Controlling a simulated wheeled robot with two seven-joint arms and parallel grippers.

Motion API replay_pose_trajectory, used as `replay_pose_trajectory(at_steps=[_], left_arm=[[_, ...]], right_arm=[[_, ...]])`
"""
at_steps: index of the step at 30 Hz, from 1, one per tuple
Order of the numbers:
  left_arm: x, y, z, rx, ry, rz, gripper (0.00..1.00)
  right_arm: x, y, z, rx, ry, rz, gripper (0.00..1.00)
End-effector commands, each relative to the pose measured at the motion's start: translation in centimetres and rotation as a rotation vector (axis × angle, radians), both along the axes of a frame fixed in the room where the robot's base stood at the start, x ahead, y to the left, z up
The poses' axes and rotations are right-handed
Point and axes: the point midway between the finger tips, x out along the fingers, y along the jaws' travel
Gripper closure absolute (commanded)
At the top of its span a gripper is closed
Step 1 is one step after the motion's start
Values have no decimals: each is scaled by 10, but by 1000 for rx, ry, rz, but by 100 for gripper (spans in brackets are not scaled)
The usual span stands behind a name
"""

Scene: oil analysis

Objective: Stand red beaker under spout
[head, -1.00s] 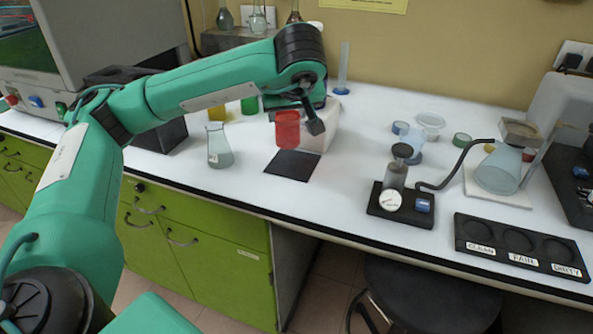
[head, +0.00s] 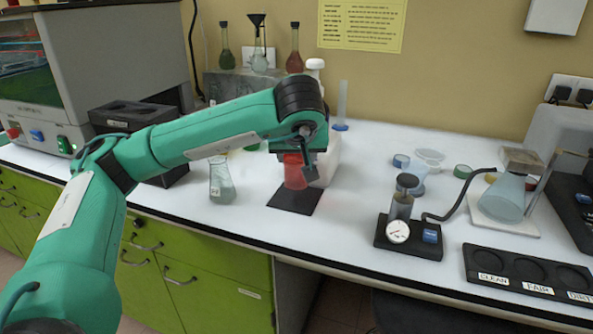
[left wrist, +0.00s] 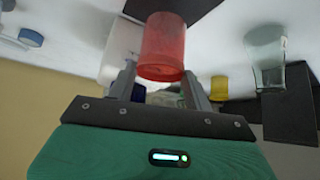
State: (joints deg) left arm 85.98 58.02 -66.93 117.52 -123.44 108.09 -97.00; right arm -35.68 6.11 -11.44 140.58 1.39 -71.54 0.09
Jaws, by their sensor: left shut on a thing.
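The red beaker (head: 295,174) is a small translucent cup, and my left gripper (head: 294,155) is shut on it. The left wrist view also shows the red beaker (left wrist: 163,45) between the two fingers of the gripper (left wrist: 160,78). The beaker appears over the back part of a black mat (head: 293,201); I cannot tell whether it touches it. A white dispenser (head: 326,160) stands right behind, with a white top (head: 316,66) above my wrist. Its spout is hidden behind my arm. My right gripper is not in view.
A clear flask (head: 221,182) stands left of the mat. A black pump with a gauge (head: 398,232) and a labelled black tray (head: 508,277) are to the right. The white counter between mat and pump is clear.

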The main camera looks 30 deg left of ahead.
Motion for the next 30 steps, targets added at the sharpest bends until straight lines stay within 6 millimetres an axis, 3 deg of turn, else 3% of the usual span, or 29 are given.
replay_pose_trajectory(at_steps=[6,19,20,22,23,30], left_arm=[[-1,0,-31,1,3,-2,87],[0,0,-36,0,0,0,87],[0,0,-36,0,0,0,45],[0,0,-35,1,0,-1,31],[0,0,-35,1,0,-1,27],[0,0,-35,1,0,-1,27]], right_arm=[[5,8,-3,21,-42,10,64],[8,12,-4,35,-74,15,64],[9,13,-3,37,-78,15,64],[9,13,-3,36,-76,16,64],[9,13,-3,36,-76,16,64],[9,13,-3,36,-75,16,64]])
